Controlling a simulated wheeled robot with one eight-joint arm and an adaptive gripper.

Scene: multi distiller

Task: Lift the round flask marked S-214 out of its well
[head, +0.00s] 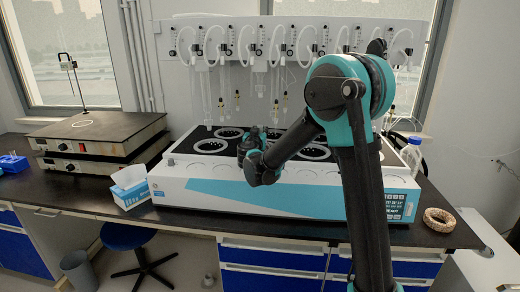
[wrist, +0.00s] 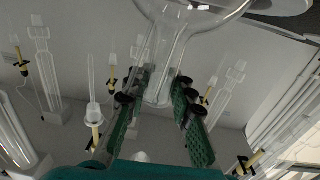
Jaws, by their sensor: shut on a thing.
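A clear round flask (wrist: 168,55) fills the top middle of the wrist view, its bulb at the upper edge and its neck pointing down in the picture. My gripper (wrist: 157,98) has its green-padded fingers on both sides of this neck and is shut on it. No S-214 marking is readable. In the head view my gripper (head: 256,142) is over the black top of the white and teal multi-well distiller (head: 265,192), among its round wells. The flask is hidden there by my gripper and arm, so I cannot tell whether it still sits in its well.
A rack panel (head: 300,35) with several hoses and hanging glass tubes stands behind the wells. A tissue box (head: 130,187) is at the distiller's left front. A bottle (head: 411,152) and a cork ring (head: 438,220) are at right. A hotplate (head: 95,138) stands at left.

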